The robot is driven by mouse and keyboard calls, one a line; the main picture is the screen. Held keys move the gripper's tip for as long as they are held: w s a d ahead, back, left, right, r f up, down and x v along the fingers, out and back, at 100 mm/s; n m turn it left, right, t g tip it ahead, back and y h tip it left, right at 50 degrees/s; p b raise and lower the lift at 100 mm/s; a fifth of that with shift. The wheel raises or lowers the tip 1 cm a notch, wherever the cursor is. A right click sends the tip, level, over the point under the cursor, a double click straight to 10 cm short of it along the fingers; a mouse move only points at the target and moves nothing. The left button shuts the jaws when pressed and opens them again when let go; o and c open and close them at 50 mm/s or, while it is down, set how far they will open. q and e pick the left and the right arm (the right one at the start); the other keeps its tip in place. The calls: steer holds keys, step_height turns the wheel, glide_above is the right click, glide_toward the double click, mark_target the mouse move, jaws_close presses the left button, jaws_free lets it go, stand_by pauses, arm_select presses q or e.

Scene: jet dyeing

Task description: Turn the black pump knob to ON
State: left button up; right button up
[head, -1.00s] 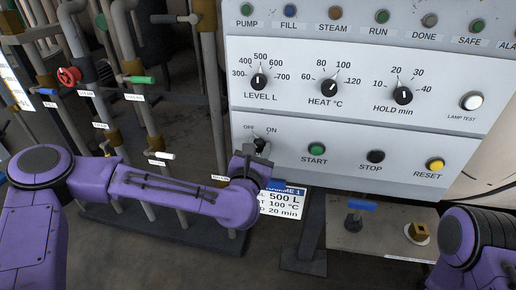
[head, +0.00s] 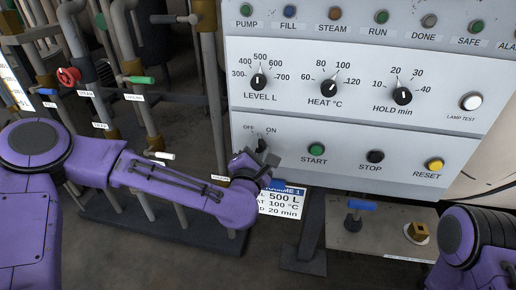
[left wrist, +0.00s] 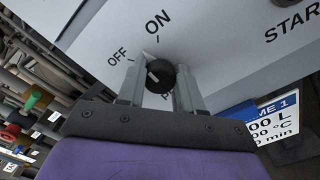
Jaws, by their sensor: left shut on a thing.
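The black pump knob (head: 262,145) is on the lower left of the white control panel, under the OFF and ON labels. It also shows in the left wrist view (left wrist: 162,78), between the two grey fingers of my left gripper (left wrist: 158,84). The gripper is shut on the knob, one finger on each side. In the left wrist view the white pointer lies between OFF and ON. In the head view my left gripper (head: 255,157) partly covers the knob from below. My right gripper is out of view; only part of its arm shows.
The START (head: 316,149), STOP (head: 375,157) and RESET (head: 435,164) buttons are to the right of the knob. The LEVEL dial (head: 258,82) is above. Pipes with a red valve wheel (head: 69,76) stand at the left. A recipe card (head: 281,203) hangs below the panel.

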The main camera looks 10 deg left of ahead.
arm_select(q)
steer(key=m, duration=0.3)
steer(key=shift+m, duration=0.3)
steer(key=shift+m+p, duration=0.45)
steer(key=shift+m, duration=1.25)
steer(key=shift+f, duration=0.1)
steer(key=o, duration=1)
steer(key=shift+o, duration=0.2)
steer(key=s+b, duration=0.1)
steer(key=s, duration=0.9)
steer(key=shift+s+d+b, duration=0.25)
steer(key=shift+s+b, duration=0.05)
steer(key=shift+b, duration=0.1)
